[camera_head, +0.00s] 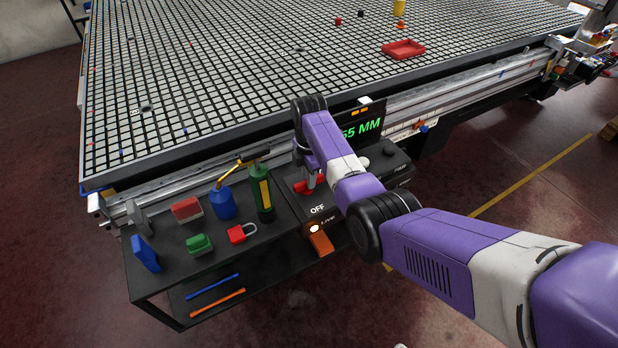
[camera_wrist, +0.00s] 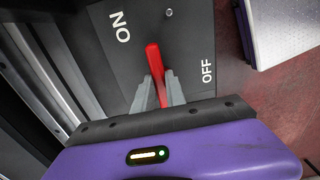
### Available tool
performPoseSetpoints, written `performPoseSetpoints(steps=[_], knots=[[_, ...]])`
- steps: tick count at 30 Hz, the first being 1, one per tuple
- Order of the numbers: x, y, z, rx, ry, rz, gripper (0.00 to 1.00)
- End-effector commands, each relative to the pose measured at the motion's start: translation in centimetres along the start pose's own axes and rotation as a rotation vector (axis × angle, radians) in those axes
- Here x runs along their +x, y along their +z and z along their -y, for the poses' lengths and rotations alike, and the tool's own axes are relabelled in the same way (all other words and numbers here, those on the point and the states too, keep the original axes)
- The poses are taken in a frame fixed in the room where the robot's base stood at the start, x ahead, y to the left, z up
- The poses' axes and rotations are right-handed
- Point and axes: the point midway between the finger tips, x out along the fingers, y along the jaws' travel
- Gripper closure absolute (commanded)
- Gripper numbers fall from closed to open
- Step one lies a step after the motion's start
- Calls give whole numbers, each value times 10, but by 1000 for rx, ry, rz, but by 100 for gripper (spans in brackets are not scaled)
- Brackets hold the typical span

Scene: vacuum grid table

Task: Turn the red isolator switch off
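The red isolator switch handle (camera_wrist: 153,62) is on a dark panel (camera_wrist: 185,55). In the wrist view it points away from my gripper, with the white ON label (camera_wrist: 120,27) to its left and the OFF label (camera_wrist: 207,69) to its right. My gripper (camera_wrist: 159,76) has one grey finger on each side of the handle, and the red fills the gap between them. In the head view, the red switch (camera_head: 303,188) is partly hidden by my arm and gripper (camera_head: 311,180). The OFF label (camera_head: 317,209) is visible in front of it, above a lit LIVE lamp (camera_head: 314,228).
Left of the panel, a black shelf holds a green-and-yellow cylinder (camera_head: 262,192), a blue bottle (camera_head: 222,202), a red padlock (camera_head: 241,233) and several blocks. A display (camera_head: 360,128) with green digits stands behind my arm. The large grid table (camera_head: 230,80) borders the back.

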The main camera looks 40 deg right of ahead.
Motion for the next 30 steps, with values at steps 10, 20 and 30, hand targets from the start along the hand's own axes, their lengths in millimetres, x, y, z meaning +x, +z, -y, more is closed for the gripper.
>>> performPoseSetpoints(steps=[10, 20, 30], knots=[[0, 0, 0, 7, -1, 0, 100], [-2, 0, 2, 140, -2, 0, 100], [-2, -1, 5, 442, -2, 0, 100]])
